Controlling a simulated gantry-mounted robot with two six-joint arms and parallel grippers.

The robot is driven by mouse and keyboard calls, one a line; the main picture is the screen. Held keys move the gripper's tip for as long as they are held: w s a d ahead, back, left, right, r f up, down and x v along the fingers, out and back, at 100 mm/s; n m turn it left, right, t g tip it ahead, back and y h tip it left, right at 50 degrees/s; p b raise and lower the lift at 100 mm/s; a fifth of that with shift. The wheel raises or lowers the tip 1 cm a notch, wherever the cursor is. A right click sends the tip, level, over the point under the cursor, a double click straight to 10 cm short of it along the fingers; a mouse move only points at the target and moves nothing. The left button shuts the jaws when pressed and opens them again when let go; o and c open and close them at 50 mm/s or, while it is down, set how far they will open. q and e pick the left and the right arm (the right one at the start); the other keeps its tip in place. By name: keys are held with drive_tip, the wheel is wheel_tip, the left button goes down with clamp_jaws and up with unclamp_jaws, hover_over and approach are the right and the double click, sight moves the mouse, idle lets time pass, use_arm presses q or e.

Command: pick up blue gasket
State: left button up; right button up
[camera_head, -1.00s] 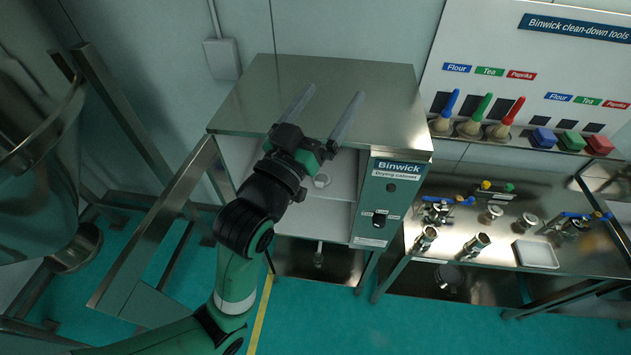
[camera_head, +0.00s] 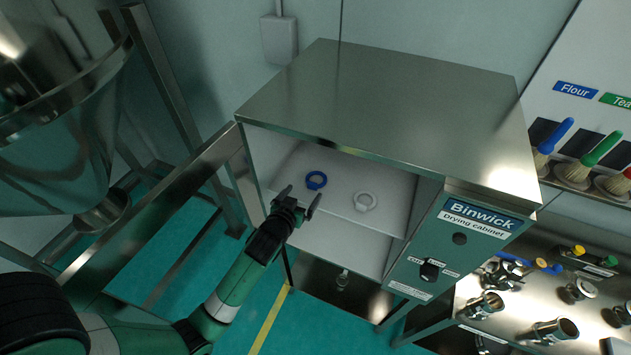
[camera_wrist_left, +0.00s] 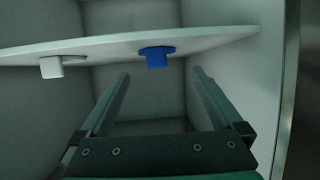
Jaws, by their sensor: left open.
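My right gripper is not in view.
A white gasket (camera_head: 365,202) lies on the same shelf to the right. The steel cabinet top (camera_head: 390,95) overhangs the opening, and the control panel (camera_head: 455,240) closes its right side. A steel frame (camera_head: 165,240) and hopper (camera_head: 60,140) stand at the left.

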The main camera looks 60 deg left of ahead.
sight(312, 185)
use_arm(q)
drive_tip(key=x, duration=0.7)
drive_tip(key=shift+w+b, duration=0.35)
drive_tip(key=shift+c, duration=0.2)
drive_tip(key=c, duration=1.2)
